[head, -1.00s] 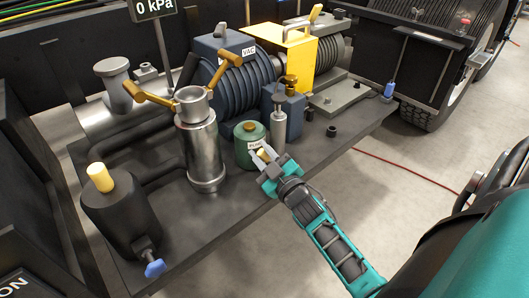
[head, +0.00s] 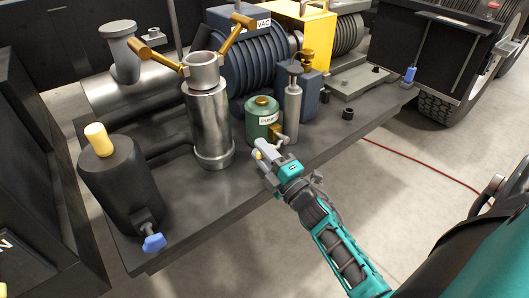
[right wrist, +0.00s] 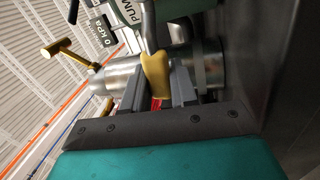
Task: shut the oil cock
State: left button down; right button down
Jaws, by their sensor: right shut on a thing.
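The green oil pot (head: 262,122), with a label starting "PUM" and a brass cap, stands on the dark bench. A small brass cock (head: 277,134) sticks out low on its front right side. My right gripper (head: 267,151) is just in front of the pot, shut on the cock's yellow lever. The lever's yellow end (head: 258,155) shows beside the fingers. In the right wrist view the yellow lever (right wrist: 156,73) sits between the two grey fingers (right wrist: 157,92), on a grey stem by the green pot (right wrist: 130,10). My left gripper is not in view.
A grey oil pump cylinder (head: 293,112) stands close right of the pot. A tall metal cylinder (head: 211,128) with brass handles stands to its left. A black vessel with a blue tap (head: 154,243) is at the left front. The bench front between them is clear.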

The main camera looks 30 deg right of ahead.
jog(key=shift+f+n+b, duration=0.35)
jog(key=shift+f+n, duration=0.15)
jog(key=shift+n, duration=0.2)
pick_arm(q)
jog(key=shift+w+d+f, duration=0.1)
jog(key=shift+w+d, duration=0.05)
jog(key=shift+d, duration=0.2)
pick_arm(e)
jog(key=shift+y, duration=0.4)
jog(key=c, duration=1)
grip_release()
pick_arm(q)
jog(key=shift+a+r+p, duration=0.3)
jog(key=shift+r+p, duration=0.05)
jog(key=shift+p, duration=0.25)
pick_arm(e)
jog(key=v, duration=1.3)
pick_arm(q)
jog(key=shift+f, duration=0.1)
